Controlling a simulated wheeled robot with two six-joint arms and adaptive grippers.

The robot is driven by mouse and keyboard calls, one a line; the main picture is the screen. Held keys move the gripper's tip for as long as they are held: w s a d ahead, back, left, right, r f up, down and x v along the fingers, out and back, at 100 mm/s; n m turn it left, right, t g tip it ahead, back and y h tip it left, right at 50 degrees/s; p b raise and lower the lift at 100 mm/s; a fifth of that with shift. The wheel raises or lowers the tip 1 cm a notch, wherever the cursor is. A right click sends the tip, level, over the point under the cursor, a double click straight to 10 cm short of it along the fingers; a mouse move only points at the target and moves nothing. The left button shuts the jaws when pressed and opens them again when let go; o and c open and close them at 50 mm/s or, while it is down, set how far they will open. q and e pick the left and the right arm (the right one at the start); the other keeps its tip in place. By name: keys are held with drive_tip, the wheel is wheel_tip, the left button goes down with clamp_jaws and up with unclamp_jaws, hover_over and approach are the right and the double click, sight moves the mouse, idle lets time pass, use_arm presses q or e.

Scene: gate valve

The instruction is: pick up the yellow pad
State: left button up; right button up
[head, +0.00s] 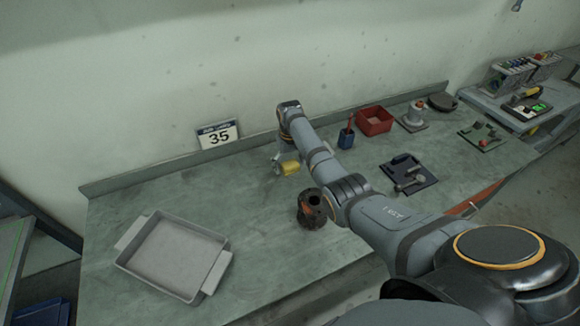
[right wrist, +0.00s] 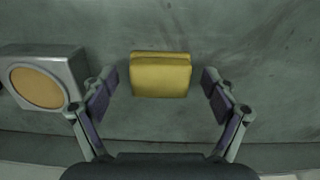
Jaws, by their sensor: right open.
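The yellow pad (head: 290,168) lies on the grey-green bench top, towards the back. In the right wrist view the yellow pad (right wrist: 160,75) is a soft-edged block at the centre. My right gripper (head: 280,165) is over it, partly hidden by its own arm in the head view. In the right wrist view the right gripper (right wrist: 159,95) is open, with one finger on each side of the pad and a gap on both sides. Its height above the bench is hard to judge. My left gripper is in neither view.
A grey tray (head: 175,257) stands at the left. A dark round part (head: 312,207) stands in front of the pad. A red bin (head: 374,121), a blue holder (head: 346,138) and a dark tool mat (head: 408,173) are to the right. A sign (head: 217,135) stands behind.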

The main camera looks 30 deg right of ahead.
drive_tip(key=c, duration=1.1)
drive_tip(key=shift+c, duration=0.2)
drive_tip(key=shift+r, duration=0.1)
drive_tip(key=shift+r, duration=0.15)
wheel_tip(320, 180, up, 2)
drive_tip(key=shift+r+b, duration=0.15)
drive_tip(key=shift+b, duration=0.55)
drive_tip(key=s+a+r+p, duration=0.7)
drive_tip(key=s+r+p, duration=0.3)
drive_tip(key=s+p, duration=0.1)
drive_tip(key=shift+s+a+r, duration=0.15)
drive_tip(key=shift+s+a, duration=0.15)
drive_tip(key=shift+s, duration=0.15)
